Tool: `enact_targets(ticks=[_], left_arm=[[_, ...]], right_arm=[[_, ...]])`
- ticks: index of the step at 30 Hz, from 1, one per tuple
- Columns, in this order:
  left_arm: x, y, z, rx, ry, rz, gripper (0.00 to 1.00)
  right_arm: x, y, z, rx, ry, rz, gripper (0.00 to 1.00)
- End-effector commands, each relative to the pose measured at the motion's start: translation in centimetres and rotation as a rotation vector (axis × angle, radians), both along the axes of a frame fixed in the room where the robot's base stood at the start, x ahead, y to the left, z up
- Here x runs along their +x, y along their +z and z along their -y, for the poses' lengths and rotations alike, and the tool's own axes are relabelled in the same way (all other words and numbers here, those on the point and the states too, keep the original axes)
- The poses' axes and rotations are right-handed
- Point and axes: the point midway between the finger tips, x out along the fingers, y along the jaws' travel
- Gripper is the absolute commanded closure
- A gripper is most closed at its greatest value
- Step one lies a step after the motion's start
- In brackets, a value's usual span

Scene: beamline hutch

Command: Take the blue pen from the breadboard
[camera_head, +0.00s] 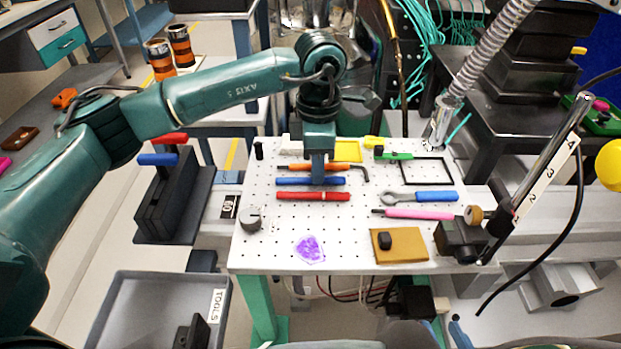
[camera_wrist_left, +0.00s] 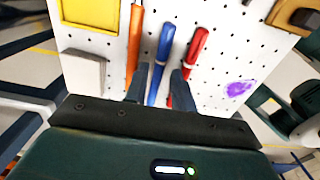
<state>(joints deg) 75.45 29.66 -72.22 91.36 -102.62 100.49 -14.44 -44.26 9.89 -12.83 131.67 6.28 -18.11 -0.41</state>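The blue pen (camera_head: 330,181) lies on the white perforated breadboard (camera_head: 345,245), between an orange-handled hex tool (camera_head: 300,167) and a red pen (camera_head: 300,196). It also shows in the left wrist view (camera_wrist_left: 164,50). My left gripper (camera_head: 318,180) points down over the middle of the blue pen and hides part of it. In the left wrist view its two fingers (camera_wrist_left: 160,90) stand apart, one on each side of the blue pen, with visible gaps. I cannot tell whether the fingertips touch the board. My right gripper is not in view.
A blue-handled wrench (camera_head: 430,197), a pink pen (camera_head: 420,214), a brown pad (camera_head: 400,246) and a purple patch (camera_head: 309,249) lie on the breadboard. A black clamp (camera_head: 462,242) is at its right edge. A grey tools tray (camera_head: 130,310) is at lower left.

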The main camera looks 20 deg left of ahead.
Motion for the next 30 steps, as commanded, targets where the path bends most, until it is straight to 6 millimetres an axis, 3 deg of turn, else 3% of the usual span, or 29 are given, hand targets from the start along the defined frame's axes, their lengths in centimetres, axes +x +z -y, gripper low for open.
enact_targets(ticks=[4,10,20,30], left_arm=[[0.0,-1.9,0.0,0.000,0.000,-0.002,0.75],[0.0,-2.0,0.0,0.000,0.001,-0.001,0.75],[0.0,-1.9,0.0,0.000,0.001,-0.001,1.00],[0.0,-1.7,0.0,-0.001,0.001,0.000,1.00]], right_arm=[[0.0,0.0,0.0,-0.001,0.000,-0.002,0.64],[0.1,-0.1,0.0,0.000,0.001,-0.003,0.64],[0.1,-0.1,-0.1,0.000,0.001,-0.003,0.64],[0.1,-0.1,-0.1,0.000,0.002,-0.002,0.64]])
